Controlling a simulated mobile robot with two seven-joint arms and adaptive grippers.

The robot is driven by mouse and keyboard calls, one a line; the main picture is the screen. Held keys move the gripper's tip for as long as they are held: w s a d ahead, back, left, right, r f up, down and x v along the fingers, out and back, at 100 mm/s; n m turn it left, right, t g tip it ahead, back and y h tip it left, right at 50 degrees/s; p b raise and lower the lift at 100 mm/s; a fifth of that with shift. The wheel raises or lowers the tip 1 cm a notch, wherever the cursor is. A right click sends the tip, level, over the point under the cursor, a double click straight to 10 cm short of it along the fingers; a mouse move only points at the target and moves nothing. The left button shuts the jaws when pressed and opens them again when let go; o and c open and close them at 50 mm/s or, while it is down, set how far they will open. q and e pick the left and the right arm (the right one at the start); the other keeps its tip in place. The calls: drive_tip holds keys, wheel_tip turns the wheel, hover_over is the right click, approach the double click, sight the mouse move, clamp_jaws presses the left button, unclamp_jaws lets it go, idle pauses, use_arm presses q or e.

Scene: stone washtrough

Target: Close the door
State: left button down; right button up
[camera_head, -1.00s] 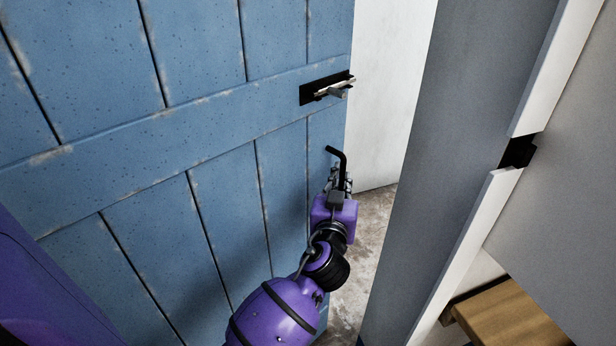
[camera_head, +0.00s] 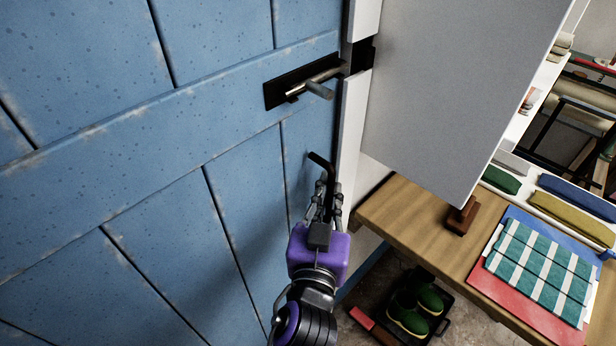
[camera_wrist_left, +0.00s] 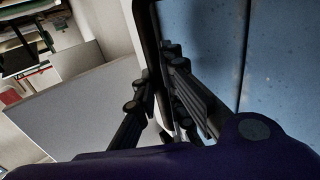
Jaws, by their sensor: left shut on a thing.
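The blue plank door (camera_head: 150,140) fills the left of the head view, its right edge against the white frame (camera_head: 352,130). A metal bolt on a black plate (camera_head: 305,84) is mounted high on the door near that edge. Below it a black bent handle (camera_head: 322,163) sticks out from the door. My left gripper (camera_head: 328,196) is shut on this handle. In the left wrist view the fingers (camera_wrist_left: 168,105) straddle the black handle (camera_wrist_left: 148,40), with the blue door (camera_wrist_left: 205,50) to the right. My right gripper is not in view.
A grey wall panel (camera_head: 430,90) stands right of the frame. A wooden bench (camera_head: 410,215) with folded cloths (camera_head: 535,270) is on the right. Green shoes (camera_head: 415,302) sit on a tray on the floor below it.

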use_arm(q)
drive_tip(key=shift+s+d+f, duration=0.1)
drive_tip(key=shift+s+d, duration=0.1)
drive_tip(key=shift+d, duration=0.05)
drive_tip(key=shift+d+f, duration=0.1)
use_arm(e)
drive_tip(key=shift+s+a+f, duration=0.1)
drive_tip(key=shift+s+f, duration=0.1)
